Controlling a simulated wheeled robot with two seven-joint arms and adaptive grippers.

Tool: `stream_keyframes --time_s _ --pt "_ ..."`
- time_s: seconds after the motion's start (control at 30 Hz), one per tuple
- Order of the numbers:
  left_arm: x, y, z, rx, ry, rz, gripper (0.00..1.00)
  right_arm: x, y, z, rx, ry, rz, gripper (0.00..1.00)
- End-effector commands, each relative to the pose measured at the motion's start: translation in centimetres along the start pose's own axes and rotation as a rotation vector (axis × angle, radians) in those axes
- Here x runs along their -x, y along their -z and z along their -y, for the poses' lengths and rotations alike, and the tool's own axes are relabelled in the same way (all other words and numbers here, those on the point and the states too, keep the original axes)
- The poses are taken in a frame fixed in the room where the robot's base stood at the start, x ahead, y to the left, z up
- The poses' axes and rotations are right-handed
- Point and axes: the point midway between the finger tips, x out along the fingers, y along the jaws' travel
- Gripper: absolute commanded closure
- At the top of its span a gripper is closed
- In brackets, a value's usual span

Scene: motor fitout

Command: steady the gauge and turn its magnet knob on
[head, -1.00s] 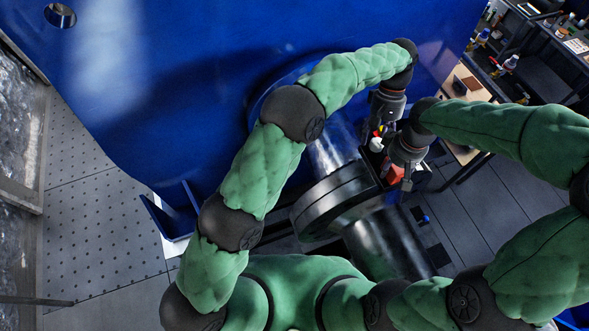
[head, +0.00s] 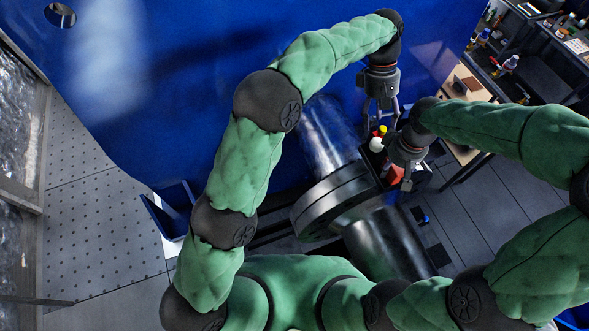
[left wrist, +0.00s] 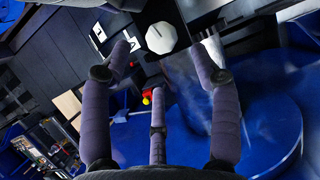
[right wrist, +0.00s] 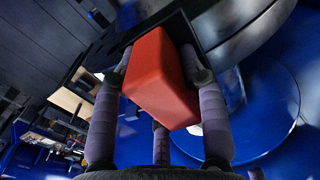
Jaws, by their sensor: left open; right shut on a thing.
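A white faceted knob (head: 376,144) with a dark line across it sits on a dark part beside the shaft. In the left wrist view the knob (left wrist: 161,38) lies ahead, between the fingertips. My left gripper (head: 381,113) is open and empty, apart from the knob and above it in the head view. My right gripper (head: 402,176) is shut on a red block (right wrist: 160,78), which seems to be part of the gauge; it also shows in the head view (head: 396,174). The gauge's full outline and its dial cannot be made out.
A dark flanged shaft (head: 328,203) runs from the large blue housing (head: 200,80) beside the grippers. A small yellow and red part (head: 381,130) sits close to the knob. A bench with bottles (head: 508,64) stands at upper right.

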Motion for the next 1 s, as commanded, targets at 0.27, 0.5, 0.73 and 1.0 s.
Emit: stream_keyframes --time_s 0.27,0.5,0.73,1.0 --pt "4.0 0.1 -0.1 0.0 -0.001 -0.001 0.38 -0.1 0.0 0.0 -0.002 0.001 0.0 0.96" --pt "4.9 0.9 0.3 0.001 -0.003 0.003 0.38 -0.1 0.0 0.0 -0.002 0.001 0.0 0.96" --pt "2.9 3.3 0.8 -0.004 -0.027 0.0 0.38 -0.1 0.0 0.0 -0.002 0.001 0.0 0.96" --pt "0.0 6.5 1.9 -0.013 -0.056 -0.006 0.38 -0.1 0.0 0.0 -0.002 0.001 0.0 0.96"
